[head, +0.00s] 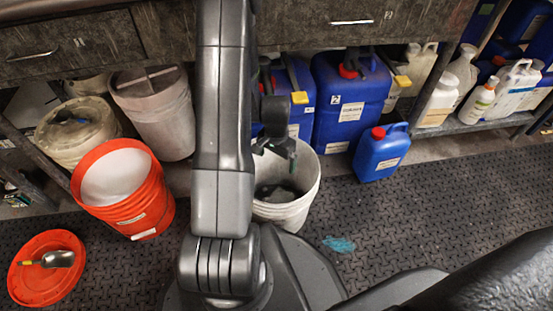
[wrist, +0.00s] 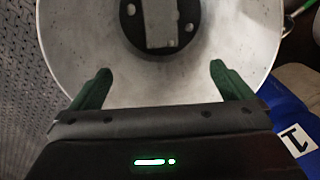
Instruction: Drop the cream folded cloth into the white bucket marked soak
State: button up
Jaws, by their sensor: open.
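A white bucket (head: 287,215) stands on the floor just right of my arm in the head view. Its inside wall (wrist: 240,50) fills much of the wrist view. No soak marking is readable on it. My gripper (head: 275,150) is over the bucket's mouth, with its green fingertips apart. In the wrist view my gripper (wrist: 155,88) is open, with nothing between the fingers. A greyish rectangular shape (wrist: 160,22) with pale spots lies on the dark bucket bottom. I cannot tell whether it is the cloth. No clearly cream cloth shows elsewhere.
An orange bucket (head: 150,210) and its orange lid with a scoop (head: 30,282) are at left. A greyish pail (head: 160,115) stands behind. Blue canisters (head: 340,105) and a small blue jug (head: 375,165) are at right. The right floor is mostly clear.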

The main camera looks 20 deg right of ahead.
notch_tip(320, 180, up, 4)
jog(key=shift+r+p, duration=0.1)
jog(key=shift+p, duration=0.95)
jog(key=shift+a, duration=0.1)
